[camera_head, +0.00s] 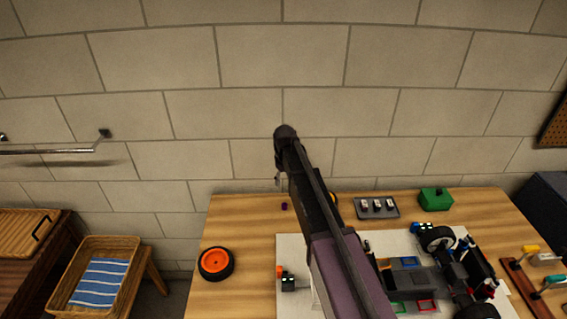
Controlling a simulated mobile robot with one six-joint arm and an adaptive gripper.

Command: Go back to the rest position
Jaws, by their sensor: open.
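My arm rises from the bottom of the view and crosses the wooden table (232,220), with its elbow or wrist joint in front of the wall. A small part of my gripper (279,178) shows just below that joint, above the back of the table; the arm hides most of it. It is open, and I see nothing held in it. A partly built racecar (455,268) with black wheels stands on the white mat (292,248) at the right, partly behind my arm.
An orange-rimmed wheel (215,263) lies at the table's left. A grey tray (376,207) with small parts and a green box (436,199) stand at the back. Tools (548,282) lie on a board at the right. A wicker basket (98,275) stands left of the table.

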